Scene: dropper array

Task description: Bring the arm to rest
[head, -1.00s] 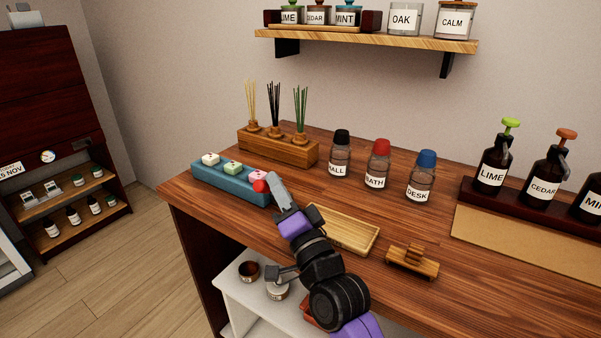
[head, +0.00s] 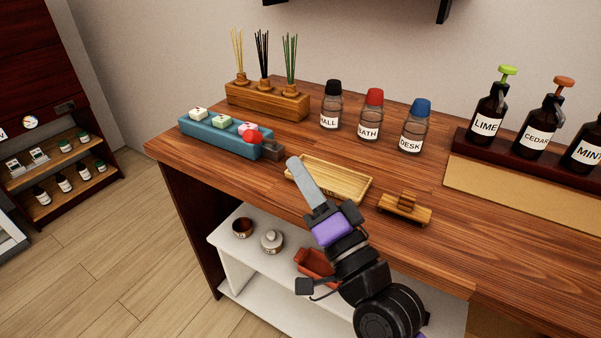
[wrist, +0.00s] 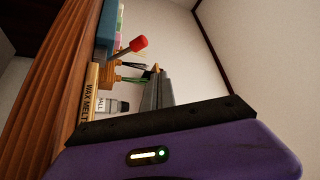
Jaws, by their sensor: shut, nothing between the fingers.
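My gripper (head: 296,165) is shut and empty, above the counter's front edge at the left end of the wooden tray. Its grey fingers (wrist: 156,88) show in the wrist view, pointing toward the wall. A red bulb (head: 252,137) sits at the right end of the blue holder (head: 228,142), beside a small dark block (head: 272,150). My gripper is apart from it. In the wrist view the red bulb (wrist: 139,43) shows on a thin stem. White, green and pink blocks sit on the holder.
The wooden tray (head: 340,190) and a small wooden stand (head: 405,208) lie near the front edge. Bottles with black (head: 331,105), red (head: 370,115) and blue (head: 415,127) caps stand behind. A reed diffuser block (head: 267,103) is at the back. A white shelf (head: 235,265) is below.

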